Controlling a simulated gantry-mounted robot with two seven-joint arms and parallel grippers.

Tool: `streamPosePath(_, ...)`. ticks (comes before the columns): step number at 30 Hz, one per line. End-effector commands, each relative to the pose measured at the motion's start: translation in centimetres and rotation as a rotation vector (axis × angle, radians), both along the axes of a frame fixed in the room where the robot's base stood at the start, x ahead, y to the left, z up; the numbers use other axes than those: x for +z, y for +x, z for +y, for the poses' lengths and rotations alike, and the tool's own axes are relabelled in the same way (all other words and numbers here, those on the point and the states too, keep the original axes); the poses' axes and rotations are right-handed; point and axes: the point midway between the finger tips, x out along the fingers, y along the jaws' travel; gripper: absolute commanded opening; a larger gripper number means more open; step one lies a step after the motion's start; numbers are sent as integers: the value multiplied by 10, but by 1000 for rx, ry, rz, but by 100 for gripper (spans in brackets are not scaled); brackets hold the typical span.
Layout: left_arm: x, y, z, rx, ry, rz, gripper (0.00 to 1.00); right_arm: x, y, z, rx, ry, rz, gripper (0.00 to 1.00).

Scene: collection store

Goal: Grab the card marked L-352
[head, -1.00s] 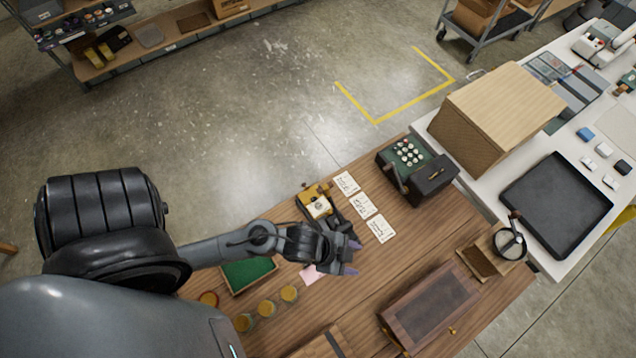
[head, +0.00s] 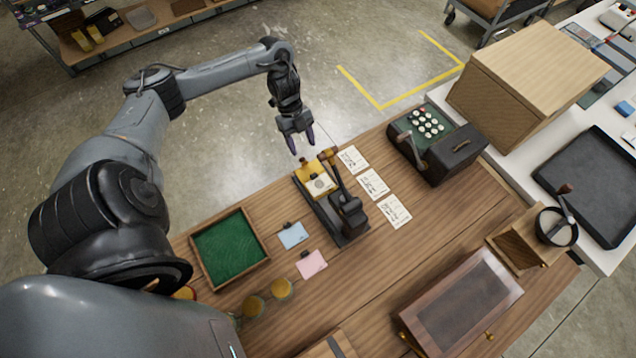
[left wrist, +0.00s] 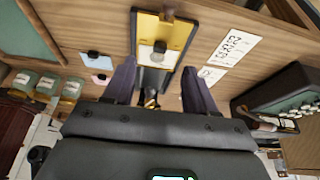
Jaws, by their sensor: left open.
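Three white cards with dark marks lie in a row on the wooden table: a back one (head: 353,159), a middle one (head: 373,184) and a front one (head: 394,211). The marks are too small to read, so I cannot tell which is L-352. Two of the cards also show in the left wrist view, the larger one (left wrist: 232,47) right of the fingers. My left gripper (head: 302,146) is open and empty, pointing down near the table's back edge, left of the cards. A yellow and black press (head: 327,208) stands just left of the cards.
A blue tag (head: 292,235) and a pink tag (head: 311,264) lie left of the press. A green-lined tray (head: 230,248) is farther left. A keyed machine (head: 436,143) stands right of the cards. A brown slope-topped box (head: 459,307) is at the front right.

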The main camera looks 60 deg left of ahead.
Motion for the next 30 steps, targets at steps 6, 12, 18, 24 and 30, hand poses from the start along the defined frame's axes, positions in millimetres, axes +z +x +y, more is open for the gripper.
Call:
streamPosePath(6,-27,3,-13,1,-4,-4,56,-1,0,1,-1,3,-3,0)
streamPosePath(12,-43,3,-20,-1,-3,-4,56,-1,0,1,-1,3,-3,0)
streamPosePath(18,-51,3,-27,-1,-3,-4,56,2,0,0,1,-2,-2,0)
streamPosePath(24,-73,5,-43,0,-3,-3,56,5,0,-2,5,-8,-2,0)
streamPosePath(30,-88,5,-48,0,-2,-5,56,5,0,-2,6,-8,-2,0)
